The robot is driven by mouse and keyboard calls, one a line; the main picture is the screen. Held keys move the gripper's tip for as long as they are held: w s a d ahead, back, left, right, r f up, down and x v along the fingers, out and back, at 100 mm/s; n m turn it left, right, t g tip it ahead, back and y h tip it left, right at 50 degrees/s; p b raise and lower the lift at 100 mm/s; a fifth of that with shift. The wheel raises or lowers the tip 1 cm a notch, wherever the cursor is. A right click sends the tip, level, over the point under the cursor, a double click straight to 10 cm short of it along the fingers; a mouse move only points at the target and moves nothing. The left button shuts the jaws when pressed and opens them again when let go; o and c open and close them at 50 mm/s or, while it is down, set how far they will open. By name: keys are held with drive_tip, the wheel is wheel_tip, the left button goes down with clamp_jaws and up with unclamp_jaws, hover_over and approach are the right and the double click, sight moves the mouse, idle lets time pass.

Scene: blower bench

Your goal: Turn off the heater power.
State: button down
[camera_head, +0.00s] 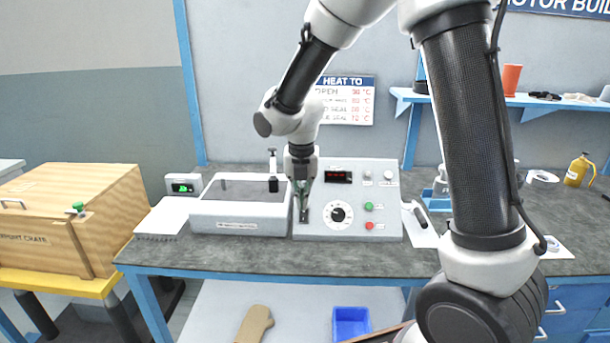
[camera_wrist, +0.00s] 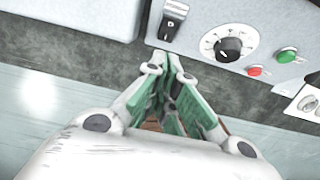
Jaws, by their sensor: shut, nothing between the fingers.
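The grey control box (camera_head: 388,190) stands on the bench with a lit red display (camera_head: 338,177), a round dial (camera_head: 338,214), a green button (camera_head: 368,206) and a red button (camera_head: 369,226). A black rocker switch (camera_wrist: 173,20) is at the left of its face in the wrist view, and the dial (camera_wrist: 229,48) lies to its right. I cannot tell which way the rocker is set. My gripper (camera_head: 302,204) is shut and empty in front of the box's left side. In the wrist view its green-padded fingertips (camera_wrist: 169,62) are just below the switch; contact is unclear.
The bench front (camera_head: 300,257) is clear.

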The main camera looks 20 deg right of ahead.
wheel_tip(320, 180, up, 7)
drive_tip(key=shift+w+d+f, duration=0.15)
drive_tip(key=shift+w, duration=0.25)
drive_tip(key=s+d+r+m+t, duration=0.1)
drive_tip(key=s+d+r+m, duration=0.2)
drive_tip(key=s+d+m, duration=0.2)
drive_tip(key=s+d+r+m+t, duration=0.1)
drive_tip(key=s+d+r+m, duration=0.2)
drive_tip(key=s+m, duration=0.9)
drive_tip(key=s+d+r+m+t, duration=0.1)
drive_tip(key=s+d+r+m, duration=0.2)
drive_tip(key=s+d+m, duration=0.6)
drive_tip(key=m, duration=0.6)
drive_tip(key=shift+d+r, duration=0.15)
drive_tip(key=shift+d, duration=0.1)
